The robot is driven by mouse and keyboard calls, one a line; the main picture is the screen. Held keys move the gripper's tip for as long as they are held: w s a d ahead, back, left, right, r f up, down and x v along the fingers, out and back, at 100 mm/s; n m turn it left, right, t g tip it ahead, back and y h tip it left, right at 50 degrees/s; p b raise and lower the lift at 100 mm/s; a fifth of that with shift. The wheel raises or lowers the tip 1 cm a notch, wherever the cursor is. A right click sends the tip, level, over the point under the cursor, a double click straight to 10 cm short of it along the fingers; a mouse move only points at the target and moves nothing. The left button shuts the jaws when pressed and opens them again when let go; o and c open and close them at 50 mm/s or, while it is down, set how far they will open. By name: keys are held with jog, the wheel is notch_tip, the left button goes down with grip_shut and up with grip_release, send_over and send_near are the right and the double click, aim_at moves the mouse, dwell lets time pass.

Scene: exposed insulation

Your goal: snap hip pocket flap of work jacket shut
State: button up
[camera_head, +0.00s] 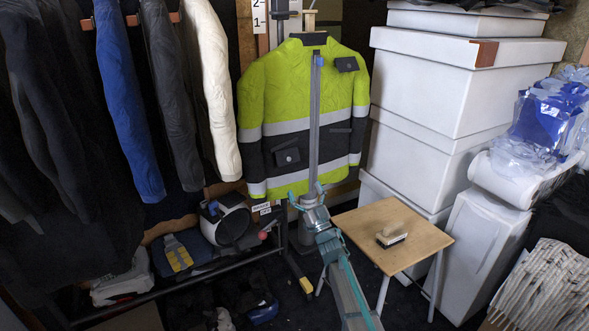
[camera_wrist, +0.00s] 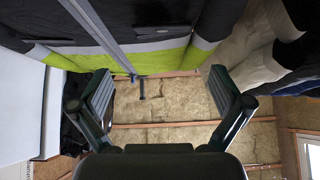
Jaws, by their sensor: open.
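A yellow-green and dark work jacket (camera_head: 278,95) with grey reflective bands hangs upright in the head view. A dark hip pocket flap (camera_head: 287,156) with a small light spot sits on its dark left part; I cannot tell whether it is snapped. A dark chest flap (camera_head: 346,64) is at upper right. My gripper (camera_head: 306,192) is below the jacket's hem, lower than the hip flap and slightly right of it. In the wrist view my gripper (camera_wrist: 163,92) is open and empty, and the jacket (camera_wrist: 175,57) fills the upper part.
Hanging coats (camera_head: 213,80) are at left, stacked white boxes (camera_head: 430,85) at right. A small wooden table (camera_head: 375,220) holds a brush (camera_head: 391,238). A white helmet-like object (camera_head: 228,222) sits on the low rack.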

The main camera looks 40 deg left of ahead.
aim_at(289, 163)
jog(key=w+a+r+h+p, duration=0.1)
jog(key=a+p, duration=0.1)
jog(key=w+a+r+h+p, duration=0.1)
jog(key=a+r+p, duration=0.1)
jog(key=a+p, duration=0.1)
jog(key=w+a+r+g+p, duration=0.1)
jog(key=a+r+p, duration=0.1)
jog(key=a+p, duration=0.1)
jog(key=shift+a+r+h, duration=0.1)
jog(key=shift+a+h, duration=0.1)
jog(key=shift+h, duration=0.2)
jog(key=shift+s, duration=0.1)
dwell(0.4)
jog(key=shift+c, duration=0.3)
